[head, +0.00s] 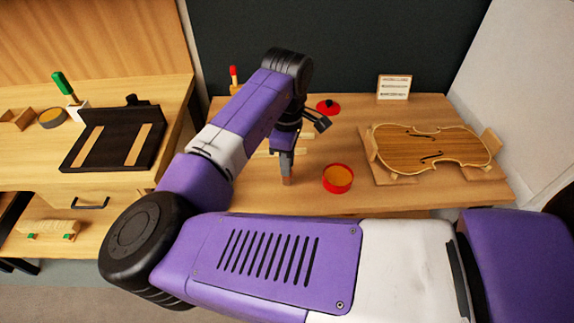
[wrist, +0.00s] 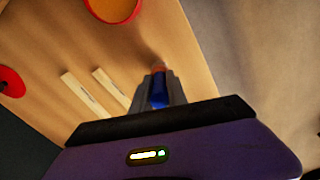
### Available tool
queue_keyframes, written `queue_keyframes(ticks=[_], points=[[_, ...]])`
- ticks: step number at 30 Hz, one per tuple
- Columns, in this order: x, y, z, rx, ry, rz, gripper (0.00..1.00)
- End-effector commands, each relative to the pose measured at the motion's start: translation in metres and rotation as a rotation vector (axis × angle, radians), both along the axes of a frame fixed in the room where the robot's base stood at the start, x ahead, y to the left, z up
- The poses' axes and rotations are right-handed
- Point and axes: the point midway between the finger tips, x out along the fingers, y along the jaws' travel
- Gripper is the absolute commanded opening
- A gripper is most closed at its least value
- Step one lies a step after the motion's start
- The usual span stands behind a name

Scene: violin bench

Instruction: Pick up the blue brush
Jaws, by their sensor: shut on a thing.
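My gripper (head: 286,162) points down over the middle bench, near its front edge. In the wrist view its two fingers (wrist: 158,88) are closed on the blue brush (wrist: 158,92), whose blue part shows between them. An orange-brown end of the brush (wrist: 158,69) sticks out past the fingertips. In the head view only a small brownish end (head: 287,181) shows below the fingers; the rest is hidden by the gripper. I cannot tell whether this end touches the bench top.
A red pot with orange contents (head: 338,180) stands close to the right of my gripper. A red lid (head: 328,107) lies behind. A violin body (head: 432,146) rests in a wooden cradle at right. Two pale wooden strips (wrist: 85,97) lie beside the gripper.

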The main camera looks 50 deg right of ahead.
Motion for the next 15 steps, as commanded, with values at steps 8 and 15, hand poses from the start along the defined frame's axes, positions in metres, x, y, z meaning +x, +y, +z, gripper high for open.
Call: queue_keyframes(ticks=[8, 15], points=[[0.000, -0.001, 0.053, -0.003, -0.003, -0.002, 0.00], [0.001, -0.001, 0.121, -0.003, -0.003, -0.002, 0.00]])
